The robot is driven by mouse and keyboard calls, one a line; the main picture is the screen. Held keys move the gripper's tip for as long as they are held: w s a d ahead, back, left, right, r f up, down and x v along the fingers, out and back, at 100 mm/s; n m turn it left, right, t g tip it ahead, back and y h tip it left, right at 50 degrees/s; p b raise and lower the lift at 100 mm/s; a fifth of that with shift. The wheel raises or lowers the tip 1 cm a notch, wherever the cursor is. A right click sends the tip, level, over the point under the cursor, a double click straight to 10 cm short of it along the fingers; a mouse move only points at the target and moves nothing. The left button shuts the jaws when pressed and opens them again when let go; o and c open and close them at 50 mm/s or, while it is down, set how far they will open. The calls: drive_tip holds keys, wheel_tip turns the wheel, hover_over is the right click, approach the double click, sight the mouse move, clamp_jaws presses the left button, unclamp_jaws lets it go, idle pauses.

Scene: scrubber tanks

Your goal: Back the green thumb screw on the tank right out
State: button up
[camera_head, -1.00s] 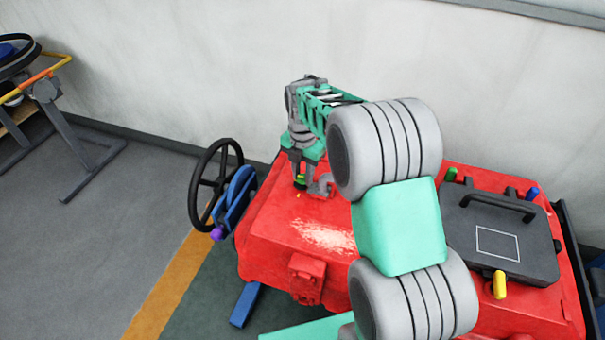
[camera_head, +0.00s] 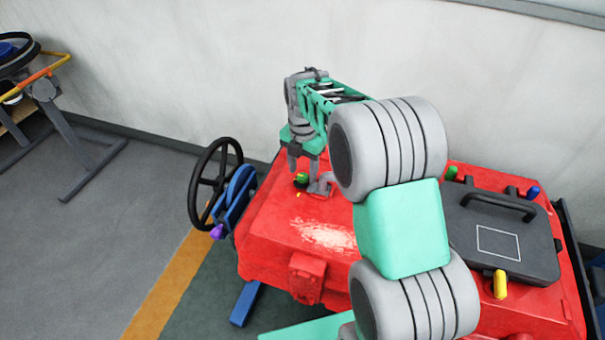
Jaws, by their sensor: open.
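A dark lid (camera_head: 500,235) with a handle covers the tank's right side, with a green knob (camera_head: 451,173), a blue one (camera_head: 532,193) and a yellow one (camera_head: 500,284) around it. A black handwheel (camera_head: 195,190) stands left of the tank. A pale wall is behind.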

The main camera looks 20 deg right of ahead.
sight(303, 176)
wheel_tip(303, 176, up, 6)
idle(0.4)
